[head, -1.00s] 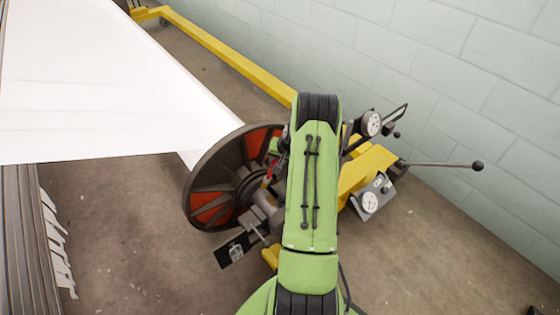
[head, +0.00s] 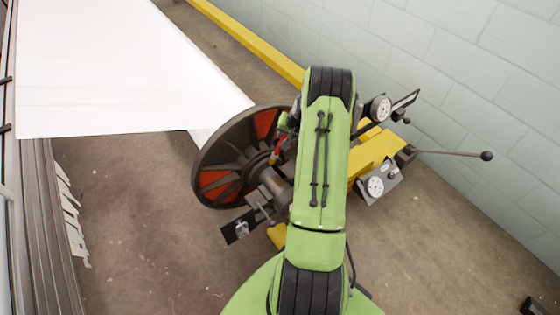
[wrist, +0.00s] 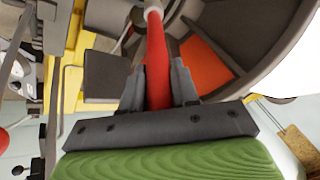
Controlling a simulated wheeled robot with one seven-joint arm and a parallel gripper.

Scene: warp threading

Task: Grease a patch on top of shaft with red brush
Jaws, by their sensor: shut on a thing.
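The red brush (wrist: 157,62) is held upright in the wrist view between the two dark fingers of my gripper (wrist: 157,85), which are shut on its handle. Its pale ferrule is at the top edge there, and the bristles are out of frame. In the head view the red brush (head: 277,150) shows beside my arm, with its lower end close above the grey shaft (head: 270,184) by the wheel's hub. I cannot tell whether it touches the shaft. My green arm hides the shaft's right part and most of the gripper.
A large dark wheel with red panels (head: 222,180) stands left of the shaft, with white sheet (head: 120,75) running from it. A yellow frame (head: 372,153) with dial gauges (head: 376,186) and a lever (head: 450,153) is to the right. A block wall (head: 465,70) stands behind.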

